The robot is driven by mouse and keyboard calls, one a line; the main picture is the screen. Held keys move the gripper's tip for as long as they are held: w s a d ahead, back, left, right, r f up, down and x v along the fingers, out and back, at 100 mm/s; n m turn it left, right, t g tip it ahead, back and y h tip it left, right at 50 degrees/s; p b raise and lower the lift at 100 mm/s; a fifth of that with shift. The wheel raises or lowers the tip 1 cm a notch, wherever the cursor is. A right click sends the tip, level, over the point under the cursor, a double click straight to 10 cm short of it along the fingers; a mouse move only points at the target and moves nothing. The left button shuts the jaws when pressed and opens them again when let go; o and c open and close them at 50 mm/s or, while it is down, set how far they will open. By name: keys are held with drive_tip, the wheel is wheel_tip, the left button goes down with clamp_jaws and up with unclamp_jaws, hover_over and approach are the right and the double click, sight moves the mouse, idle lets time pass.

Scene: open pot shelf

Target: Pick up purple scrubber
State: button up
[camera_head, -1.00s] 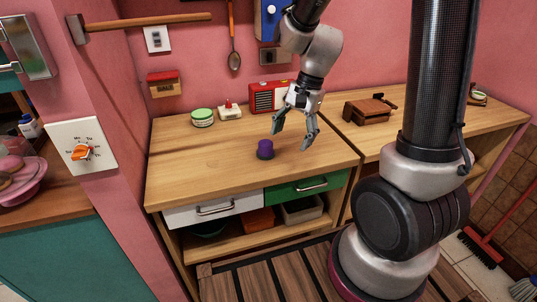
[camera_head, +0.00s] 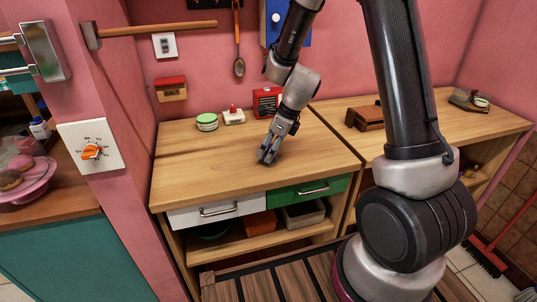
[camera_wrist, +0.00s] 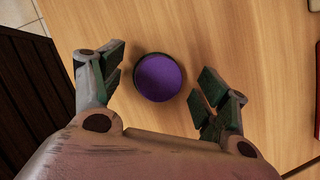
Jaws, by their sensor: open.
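The purple scrubber (camera_wrist: 158,77) shows in the wrist view as a round purple top with a dark rim, on the wooden counter. My gripper (camera_wrist: 160,80) is open, with one finger to the left of the scrubber and one to the right. In the head view my gripper (camera_head: 268,157) points down close over the counter and hides the scrubber.
The wooden counter (camera_head: 205,170) is clear around my gripper. Behind stand a green-lidded jar (camera_head: 207,122), a white dish with a red top (camera_head: 233,117) and a red radio (camera_head: 266,101). A brown wooden box (camera_head: 364,117) is on the right.

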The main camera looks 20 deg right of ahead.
drive_tip(key=shift+w+a+f, duration=0.1)
drive_tip(key=shift+a+f, duration=0.1)
drive_tip(key=shift+f, duration=0.45)
drive_tip(key=c, duration=1.1)
drive_tip(key=shift+c, duration=0.2)
